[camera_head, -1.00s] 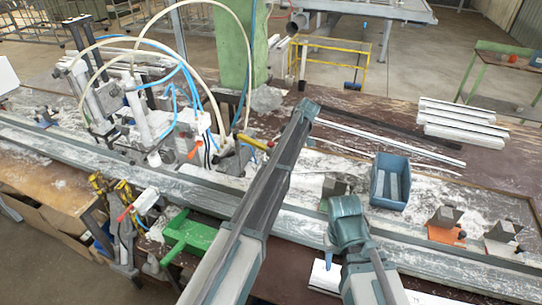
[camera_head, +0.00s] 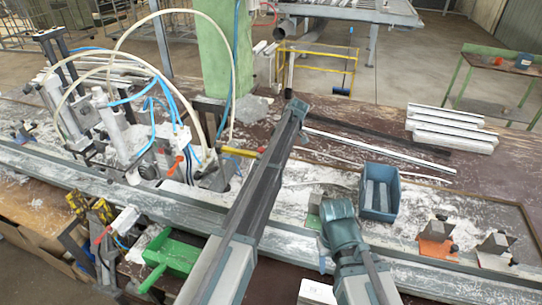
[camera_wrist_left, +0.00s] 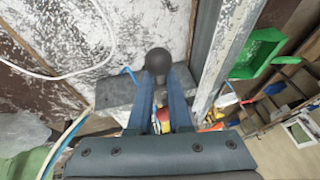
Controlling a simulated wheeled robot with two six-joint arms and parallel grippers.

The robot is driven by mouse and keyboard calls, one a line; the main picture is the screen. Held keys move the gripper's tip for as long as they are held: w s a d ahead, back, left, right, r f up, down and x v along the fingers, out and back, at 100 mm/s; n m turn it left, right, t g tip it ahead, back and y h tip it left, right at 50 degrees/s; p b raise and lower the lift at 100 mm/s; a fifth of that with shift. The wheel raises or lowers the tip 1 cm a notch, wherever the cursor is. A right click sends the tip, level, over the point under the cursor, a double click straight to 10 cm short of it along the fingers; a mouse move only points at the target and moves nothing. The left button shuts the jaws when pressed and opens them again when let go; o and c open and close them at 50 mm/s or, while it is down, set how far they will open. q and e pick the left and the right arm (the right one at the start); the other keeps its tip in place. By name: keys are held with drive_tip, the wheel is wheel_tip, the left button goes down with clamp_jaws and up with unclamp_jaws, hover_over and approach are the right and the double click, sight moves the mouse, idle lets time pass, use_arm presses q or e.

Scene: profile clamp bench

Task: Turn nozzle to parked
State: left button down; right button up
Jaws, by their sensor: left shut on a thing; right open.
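In the left wrist view, my left gripper (camera_wrist_left: 158,75) is shut on a round black knob (camera_wrist_left: 157,60) above a grey block (camera_wrist_left: 118,92). In the head view, my long arm link hides this gripper and knob. A yellow handle (camera_head: 240,152) shows just left of that link, beside the hoses. I cannot tell for certain which part is the nozzle, or its angle. My right gripper (camera_head: 323,256) is open at the front rail, partly hidden by its own wrist, and apart from the knob.
A clamp machine (camera_head: 110,120) with white and blue hoses stands left. A green pan (camera_head: 172,255) is at the front. A green column (camera_head: 213,60) rises behind. White profiles (camera_head: 450,128) lie at the back right.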

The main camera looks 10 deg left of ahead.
use_arm(q)
drive_tip(key=shift+w+d, duration=0.15)
drive_tip(key=shift+d, duration=0.15)
drive_tip(key=c, duration=0.9)
unclamp_jaws()
drive_tip(key=shift+w+f, duration=0.1)
drive_tip(key=shift+c, duration=0.2)
drive_tip(key=shift+o, duration=0.5)
drive_tip(key=shift+d, duration=0.15)
drive_tip(key=shift+a, duration=0.2)
